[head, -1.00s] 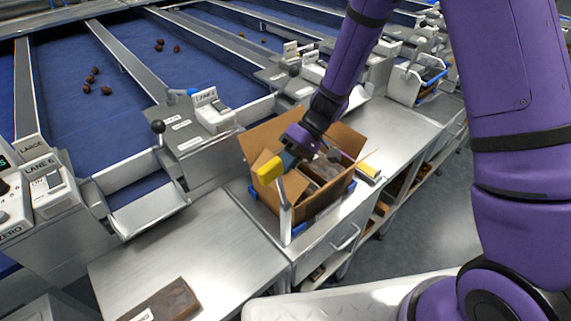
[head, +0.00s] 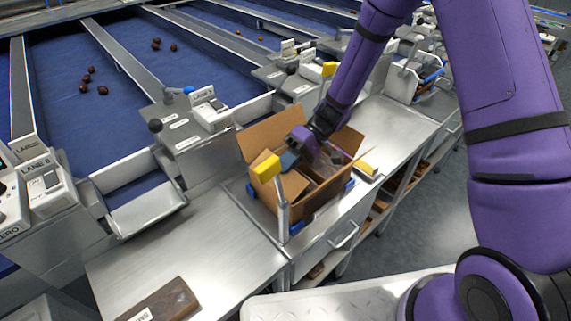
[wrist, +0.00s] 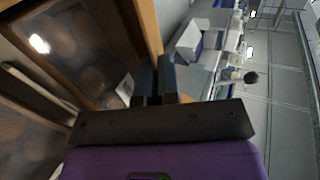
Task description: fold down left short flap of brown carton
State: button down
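The brown carton (head: 319,203) stands open on the metal bench in the head view. Its far long flap (head: 268,133) stands up and leans outward. My gripper (head: 288,160) is over the left part of the carton, close above that flap; contact cannot be told. In the wrist view its dark fingers (wrist: 157,75) are together with nothing visible between them, beside a brown cardboard edge (wrist: 151,28). Dark packs behind clear film (wrist: 75,45) show inside the carton.
Lane machines line the back. The bench on the left is mostly clear, with a dark brown block (head: 168,303) in front.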

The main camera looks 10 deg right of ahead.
jog(key=c, duration=1.3)
grip_release()
jog(key=shift+c, duration=0.2)
jog(key=v, duration=1.1)
